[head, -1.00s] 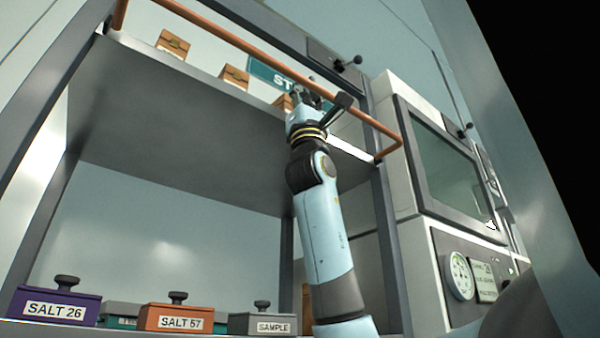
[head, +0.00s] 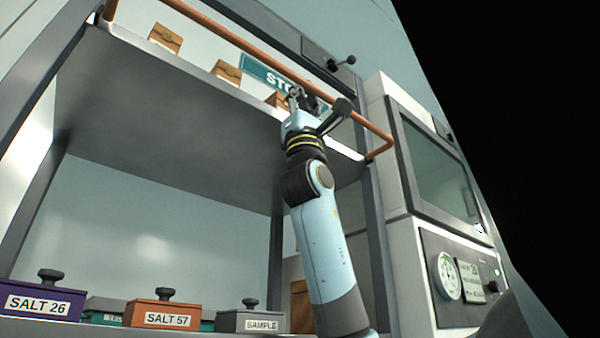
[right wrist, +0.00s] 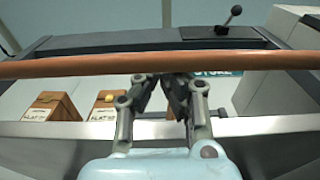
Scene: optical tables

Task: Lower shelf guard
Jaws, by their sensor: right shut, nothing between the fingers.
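The shelf guard is a copper-coloured bar (head: 235,40) along the front of the upper shelf (head: 190,80), with bent ends at both sides. It is raised above the shelf edge. In the right wrist view the bar (right wrist: 80,66) crosses the whole picture. My right gripper (head: 305,98) is at the bar, towards its right end. Its fingers (right wrist: 162,82) are together and empty, with their tips at the bar's lower edge in the right wrist view. I cannot tell whether they touch it. My left gripper is not in view.
A black-knobbed lever (head: 341,63) is on the panel behind. Lidded boxes, including SALT 57 (head: 160,312), stand on the lower shelf. A cabinet with a dark window (head: 435,170) stands at right.

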